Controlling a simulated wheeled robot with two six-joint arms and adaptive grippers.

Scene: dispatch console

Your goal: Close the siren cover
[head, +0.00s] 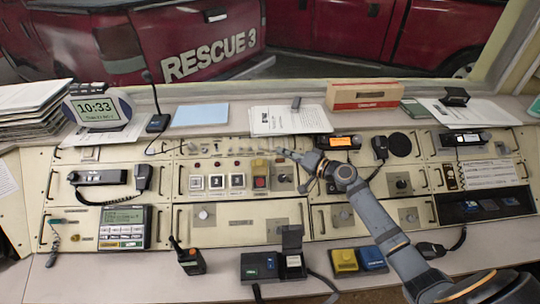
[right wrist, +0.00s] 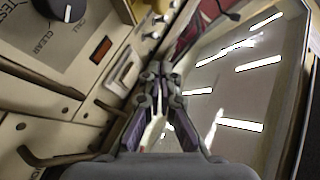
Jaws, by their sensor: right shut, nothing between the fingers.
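A yellow flip cover (head: 260,165), which I take to be the siren cover, stands raised behind a red button (head: 260,183) in the middle of the console. The button is uncovered. My right gripper (head: 281,152) reaches in from the right, just right of and slightly beyond the cover. It looks apart from the cover, but the gap is hard to judge. My left gripper is not in view.
Several square buttons (head: 216,182) lie left of the cover, and a knob (head: 282,178) lies right of it. An orange-lit display (head: 338,142) is near my right wrist. A black box (head: 259,266) with a raised lid stands at the front. Papers (head: 290,120) lie behind.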

